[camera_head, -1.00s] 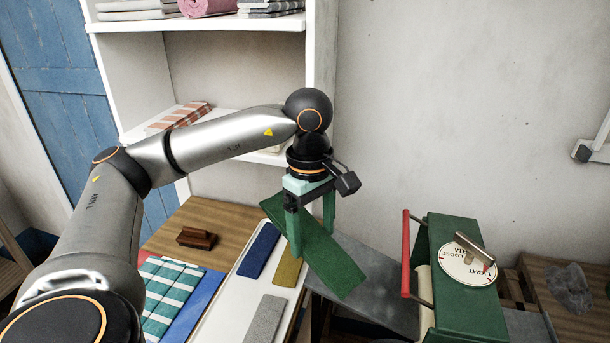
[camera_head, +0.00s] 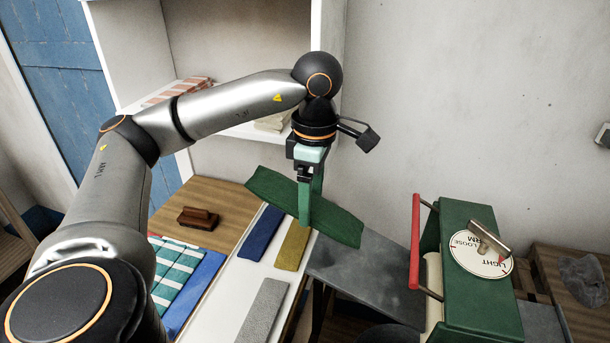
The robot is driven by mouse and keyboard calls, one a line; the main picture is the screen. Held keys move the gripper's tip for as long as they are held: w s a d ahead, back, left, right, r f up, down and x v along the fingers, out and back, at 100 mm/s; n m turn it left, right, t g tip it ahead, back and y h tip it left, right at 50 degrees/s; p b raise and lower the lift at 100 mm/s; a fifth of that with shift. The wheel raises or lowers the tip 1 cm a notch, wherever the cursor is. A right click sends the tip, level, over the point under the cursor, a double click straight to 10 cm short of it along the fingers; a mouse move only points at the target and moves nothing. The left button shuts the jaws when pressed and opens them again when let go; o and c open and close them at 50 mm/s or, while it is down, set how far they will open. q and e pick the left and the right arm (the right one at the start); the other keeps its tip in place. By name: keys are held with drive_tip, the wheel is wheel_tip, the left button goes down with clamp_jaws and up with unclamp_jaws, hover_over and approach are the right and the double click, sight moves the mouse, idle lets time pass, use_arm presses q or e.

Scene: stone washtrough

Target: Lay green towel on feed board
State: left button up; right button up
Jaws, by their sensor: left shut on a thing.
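My left gripper (camera_head: 308,215) is shut on the green towel (camera_head: 339,221), gripping it near its middle. The towel is a flat dark green strip, held above the white board and the inner end of the grey feed board. Its left end reaches back toward the wooden top, and its right end slants down over the feed board. The feed board (camera_head: 366,277) is a bare grey slab sloping beside the green machine (camera_head: 470,300). My right gripper is not in view.
The machine has a red bar (camera_head: 414,242) and a dial with a lever (camera_head: 481,253). Blue (camera_head: 262,232), yellow (camera_head: 293,247) and grey (camera_head: 263,312) cloths lie on the white board (camera_head: 228,308). A brown brush (camera_head: 197,217) sits on the wooden top. A shelf stands behind.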

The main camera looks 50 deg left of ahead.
sight(355, 230)
use_arm(q)
drive_tip(key=f, duration=0.1)
drive_tip(key=d+f+b, duration=0.1)
drive_tip(key=w+f, duration=0.1)
drive_tip(key=shift+d+f+b, duration=0.1)
drive_tip(key=shift+d+b, duration=0.15)
drive_tip(key=shift+b, duration=0.15)
drive_tip(key=shift+w+d+f+b, duration=0.35)
drive_tip(key=shift+w+d+f, duration=0.25)
drive_tip(key=shift+d, duration=0.35)
drive_tip(key=shift+w+d+f+b, duration=0.4)
drive_tip(key=shift+d+f, duration=0.35)
drive_tip(key=shift+d, duration=0.2)
drive_tip(key=shift+w+d+f+b, duration=0.35)
drive_tip(key=shift+w+d+f, duration=0.25)
drive_tip(key=shift+d, duration=0.35)
drive_tip(key=shift+s, duration=0.1)
drive_tip(key=o, duration=1.6)
drive_tip(key=shift+c, duration=0.2)
wheel_tip(355, 230, up, 12)
drive_tip(key=p, duration=0.2)
drive_tip(key=shift+r, duration=0.25)
drive_tip(key=shift+d, duration=0.1)
